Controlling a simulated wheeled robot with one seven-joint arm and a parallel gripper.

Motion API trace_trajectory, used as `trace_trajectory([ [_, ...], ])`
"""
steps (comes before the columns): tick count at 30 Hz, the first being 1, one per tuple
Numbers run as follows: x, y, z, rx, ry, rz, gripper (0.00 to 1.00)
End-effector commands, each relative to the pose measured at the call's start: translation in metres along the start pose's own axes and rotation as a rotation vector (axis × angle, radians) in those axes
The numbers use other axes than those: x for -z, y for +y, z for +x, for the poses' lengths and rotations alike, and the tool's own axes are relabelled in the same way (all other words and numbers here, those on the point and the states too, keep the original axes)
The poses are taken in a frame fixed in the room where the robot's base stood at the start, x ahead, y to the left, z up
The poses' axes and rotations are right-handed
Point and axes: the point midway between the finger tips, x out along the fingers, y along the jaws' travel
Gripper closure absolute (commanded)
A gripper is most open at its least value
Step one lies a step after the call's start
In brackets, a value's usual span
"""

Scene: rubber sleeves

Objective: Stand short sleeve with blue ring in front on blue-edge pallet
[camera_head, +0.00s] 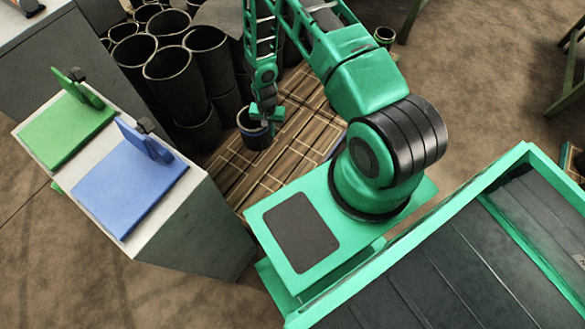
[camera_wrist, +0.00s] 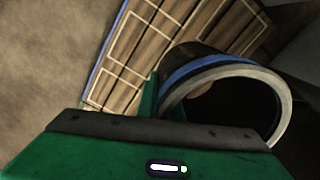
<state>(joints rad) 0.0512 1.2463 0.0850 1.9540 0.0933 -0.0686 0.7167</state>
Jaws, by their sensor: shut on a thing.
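The short black sleeve with a blue ring (camera_head: 254,138) is upright in the head view, at my gripper (camera_head: 265,112). My gripper is shut on its wall. In the wrist view the sleeve (camera_wrist: 215,68) shows its blue band below a grey rim, with a green finger (camera_wrist: 149,97) at its wall; the other finger is hidden. The wooden pallet (camera_head: 232,178) with pale outlined rectangles lies below the sleeve. The wrist view shows the pallet (camera_wrist: 135,60) with a blue edge along its left side. I cannot tell whether the sleeve touches the pallet.
Several tall black sleeves (camera_head: 172,80) crowd behind and left of the held sleeve. A cabinet with a green stand (camera_head: 65,130) and a blue stand (camera_head: 130,185) is at the left. A small sleeve (camera_head: 385,36) stands beyond my arm. The pallet's near part is bare.

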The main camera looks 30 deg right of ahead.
Motion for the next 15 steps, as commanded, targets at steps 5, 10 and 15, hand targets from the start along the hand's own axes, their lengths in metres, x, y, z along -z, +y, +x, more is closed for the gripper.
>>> trace_trajectory([
  [5,-0.031,0.023,0.066,-0.001,-0.007,0.153,1.00],
  [10,-0.062,0.043,0.118,0.002,-0.010,0.290,1.00],
  [15,-0.087,0.058,0.151,0.006,-0.012,0.390,1.00],
])
